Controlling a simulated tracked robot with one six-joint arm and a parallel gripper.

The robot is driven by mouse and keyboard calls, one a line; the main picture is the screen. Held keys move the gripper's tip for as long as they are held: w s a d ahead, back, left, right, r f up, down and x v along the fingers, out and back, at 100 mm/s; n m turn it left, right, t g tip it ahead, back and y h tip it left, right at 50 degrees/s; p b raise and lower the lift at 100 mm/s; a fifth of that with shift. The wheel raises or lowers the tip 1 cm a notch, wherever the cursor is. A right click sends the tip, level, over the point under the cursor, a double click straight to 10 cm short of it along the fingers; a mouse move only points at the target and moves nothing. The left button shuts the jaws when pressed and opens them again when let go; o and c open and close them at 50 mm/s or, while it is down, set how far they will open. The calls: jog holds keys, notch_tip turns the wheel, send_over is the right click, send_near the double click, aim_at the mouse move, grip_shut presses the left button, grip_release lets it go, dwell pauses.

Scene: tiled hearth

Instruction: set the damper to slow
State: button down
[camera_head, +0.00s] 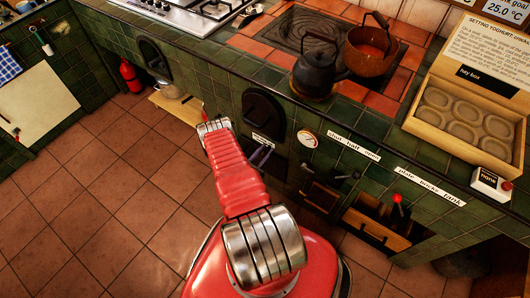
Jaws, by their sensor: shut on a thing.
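My red arm reaches up from the bottom middle toward the green tiled stove front. My gripper (261,156) shows as two small dark fingers just right of the arm, at the stove front below a small white label (263,138). It is shut on a small part there, which I take for the damper; the fingers and arm hide most of it. The label is too small to read, so the damper's setting cannot be told. A black arched door (263,113) is just above.
A round dial (308,138), a strip reading "shut half open" (354,146) and a red-knobbed lever (397,200) are to the right. A black kettle (318,72) and copper pot (370,48) stand on top. The tiled floor (110,210) at left is clear.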

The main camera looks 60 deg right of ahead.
jog(key=shift+w+d, duration=0.2)
jog(key=shift+w, duration=0.8)
jog(key=shift+w+d, duration=0.15)
jog(key=shift+w, duration=0.85)
jog(key=c, duration=1.7)
grip_release()
jog(key=shift+a, duration=0.15)
jog(key=a, duration=0.4)
jog(key=w+a, duration=0.1)
jog(key=a, duration=0.4)
jog(key=w+a, duration=0.1)
jog(key=a, duration=0.3)
jog(key=shift+w+a, duration=0.1)
jog(key=shift+a, duration=0.1)
